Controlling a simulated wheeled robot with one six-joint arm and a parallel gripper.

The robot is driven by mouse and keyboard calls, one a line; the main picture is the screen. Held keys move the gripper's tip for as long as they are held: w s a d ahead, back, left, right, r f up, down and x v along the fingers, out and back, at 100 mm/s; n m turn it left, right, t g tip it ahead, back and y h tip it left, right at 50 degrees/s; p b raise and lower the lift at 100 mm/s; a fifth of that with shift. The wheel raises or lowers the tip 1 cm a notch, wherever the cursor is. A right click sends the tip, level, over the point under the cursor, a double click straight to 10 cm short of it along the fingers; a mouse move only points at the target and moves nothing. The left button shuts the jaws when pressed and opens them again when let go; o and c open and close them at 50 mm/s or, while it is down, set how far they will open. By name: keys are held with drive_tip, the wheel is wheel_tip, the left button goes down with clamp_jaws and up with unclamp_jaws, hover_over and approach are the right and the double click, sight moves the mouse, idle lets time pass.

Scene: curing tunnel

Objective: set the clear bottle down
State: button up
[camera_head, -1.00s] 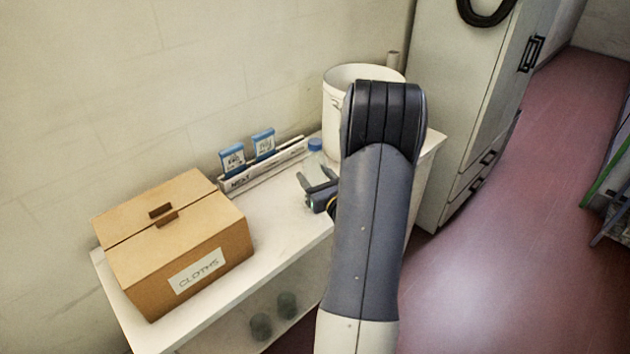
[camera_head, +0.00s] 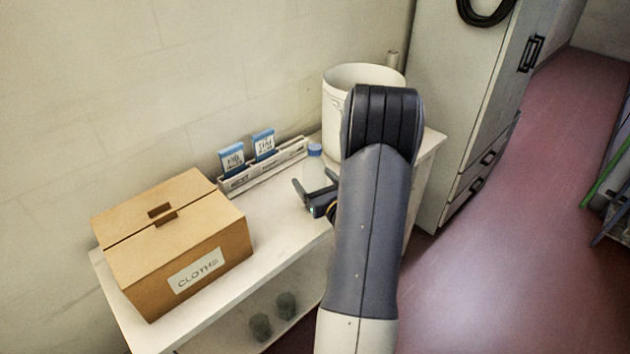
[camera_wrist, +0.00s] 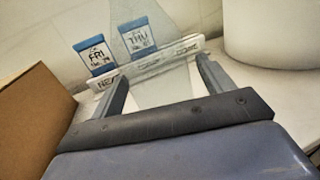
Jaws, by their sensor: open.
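The clear bottle (camera_head: 314,172) with a blue cap stands upright at the white table top (camera_head: 277,219), in front of the card rack. In the head view its base is hidden behind my gripper (camera_head: 315,184), so contact with the table cannot be seen. My gripper is open, with its fingers on either side of the bottle. In the wrist view, the clear bottle (camera_wrist: 165,88) shows faintly as a see-through shape between the spread fingers of my gripper (camera_wrist: 163,71).
A cardboard box (camera_head: 180,240) labelled CLOTHS stands at the left. A rack (camera_head: 280,163) with two blue-topped cards is along the wall. A white bucket (camera_head: 334,115) stands behind my arm. Two dark jars sit on the lower shelf. Bare table lies between box and gripper.

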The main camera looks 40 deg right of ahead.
drive_tip(key=shift+r, duration=0.15)
drive_tip(key=s+a+b, duration=0.1)
drive_tip(key=s+a, duration=0.1)
drive_tip(key=s, duration=0.9)
drive_tip(key=shift+s+a, duration=0.15)
drive_tip(key=shift+s, duration=0.25)
drive_tip(key=w, duration=0.4)
drive_tip(key=w+d, duration=0.1)
drive_tip(key=w, duration=0.3)
drive_tip(key=w+d, duration=0.1)
drive_tip(key=w, duration=0.3)
drive_tip(key=shift+d+f+p, duration=0.15)
drive_tip(key=shift+f+p, duration=0.15)
drive_tip(key=shift+p, duration=0.1)
drive_tip(key=shift+r+p, duration=0.4)
drive_tip(key=shift+r, duration=0.1)
drive_tip(key=shift+s+r, duration=0.1)
drive_tip(key=shift+r, duration=0.5)
